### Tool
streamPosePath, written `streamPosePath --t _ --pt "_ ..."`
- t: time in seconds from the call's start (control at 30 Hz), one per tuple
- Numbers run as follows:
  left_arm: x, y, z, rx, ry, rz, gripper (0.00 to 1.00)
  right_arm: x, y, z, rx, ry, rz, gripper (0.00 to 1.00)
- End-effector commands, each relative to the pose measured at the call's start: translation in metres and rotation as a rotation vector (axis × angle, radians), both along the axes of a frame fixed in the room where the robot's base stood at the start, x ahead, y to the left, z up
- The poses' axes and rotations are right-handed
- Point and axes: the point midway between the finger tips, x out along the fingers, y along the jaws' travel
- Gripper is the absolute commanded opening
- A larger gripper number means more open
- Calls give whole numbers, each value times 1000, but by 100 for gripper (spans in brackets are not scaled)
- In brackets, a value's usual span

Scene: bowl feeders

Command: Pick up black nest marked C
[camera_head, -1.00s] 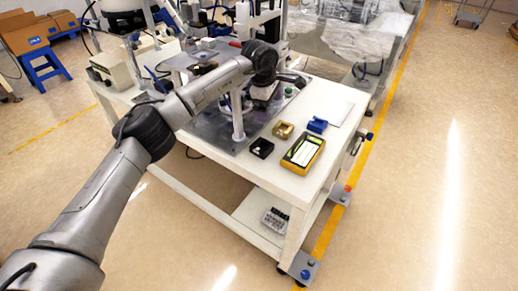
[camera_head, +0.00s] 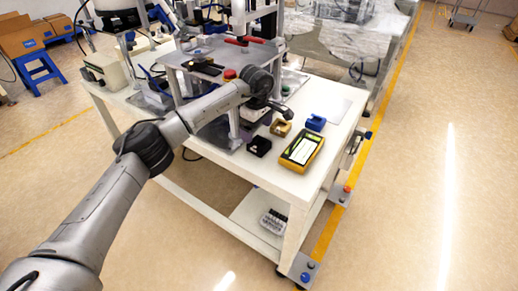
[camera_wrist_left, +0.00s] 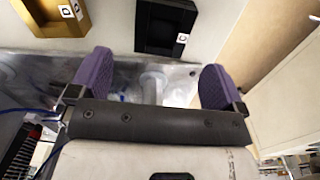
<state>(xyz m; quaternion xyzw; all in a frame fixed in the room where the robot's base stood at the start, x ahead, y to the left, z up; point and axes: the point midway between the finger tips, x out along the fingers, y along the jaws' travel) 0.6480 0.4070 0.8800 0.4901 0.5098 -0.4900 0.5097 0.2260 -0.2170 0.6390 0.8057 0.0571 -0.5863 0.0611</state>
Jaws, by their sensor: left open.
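The black nest (camera_head: 258,147) sits on the white table in front of my left gripper in the head view. In the left wrist view the black nest (camera_wrist_left: 158,27) is at the top centre, its square recess visible and a white label with a letter, seemingly C, at its right side. My left gripper (camera_wrist_left: 157,85) is open and empty, its two purple pads apart; the nest lies beyond the pads, not between them. In the head view the left gripper (camera_head: 256,112) is low over the table, its fingers partly hidden by the wrist. My right gripper is not in view.
A gold nest marked D (camera_wrist_left: 57,17) lies near the black one, also in the head view (camera_head: 280,128). A blue nest (camera_head: 315,123) and a yellow meter (camera_head: 301,149) are to the right. A metal fixture stands behind the arm. The table's front edge is close.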

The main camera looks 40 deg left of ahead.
Motion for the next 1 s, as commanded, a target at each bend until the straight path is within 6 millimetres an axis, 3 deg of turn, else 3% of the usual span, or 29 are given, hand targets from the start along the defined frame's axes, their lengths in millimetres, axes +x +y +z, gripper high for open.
streamPosePath --t 0.23,0.53,0.83,1.0 --pt "0 -1 -13 -1 1 0 96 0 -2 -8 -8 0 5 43" --pt "-1 -3 -50 1 2 0 96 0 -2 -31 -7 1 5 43" --pt "-1 -3 -53 0 0 0 96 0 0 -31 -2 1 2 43" --pt "-1 -3 -53 0 0 0 79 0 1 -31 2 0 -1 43"
